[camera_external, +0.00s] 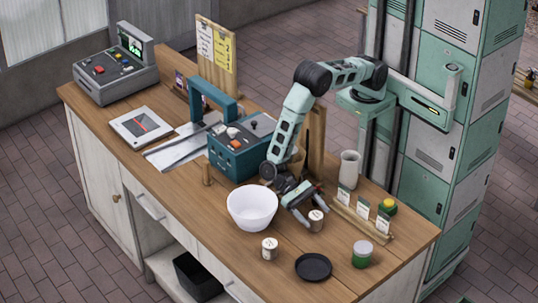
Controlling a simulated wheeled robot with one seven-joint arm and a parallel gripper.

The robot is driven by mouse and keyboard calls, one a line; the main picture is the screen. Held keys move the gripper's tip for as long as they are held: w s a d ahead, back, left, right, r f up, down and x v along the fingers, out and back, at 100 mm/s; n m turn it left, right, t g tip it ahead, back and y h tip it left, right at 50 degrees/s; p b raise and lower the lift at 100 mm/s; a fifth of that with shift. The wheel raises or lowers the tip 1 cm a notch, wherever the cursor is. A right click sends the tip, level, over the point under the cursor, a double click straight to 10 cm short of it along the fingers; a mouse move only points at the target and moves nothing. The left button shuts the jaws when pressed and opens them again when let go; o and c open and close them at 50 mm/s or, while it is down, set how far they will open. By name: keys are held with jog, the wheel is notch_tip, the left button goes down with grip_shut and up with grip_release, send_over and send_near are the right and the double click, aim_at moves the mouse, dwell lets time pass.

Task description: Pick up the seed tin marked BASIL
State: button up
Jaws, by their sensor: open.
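A small tin with a pale top (316,221) stands on the wooden counter, directly at my fingertips. A similar small pale tin (269,249) stands in front of the white bowl. A green tin with a whitish top (362,254) stands near the right front edge. The lettering on the tins is too small to read, so I cannot tell which one is marked BASIL. My gripper (313,213) is open and tilted downward, its fingers reaching around or just above the first tin. I cannot tell whether they touch it.
A white bowl (252,208) stands just left of my gripper. A black plate (313,267) lies in front. A rack with small cards (363,209), a yellow-topped item (387,206) and a pale vase (349,168) stand behind right. A teal box (232,160) stands left.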

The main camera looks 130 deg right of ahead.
aim_at(321, 221)
jog(key=shift+f+x, duration=0.25)
jog(key=shift+x, duration=1.35)
jog(key=shift+d, duration=0.1)
jog(key=c, duration=1.1)
jog(key=shift+r, duration=0.15)
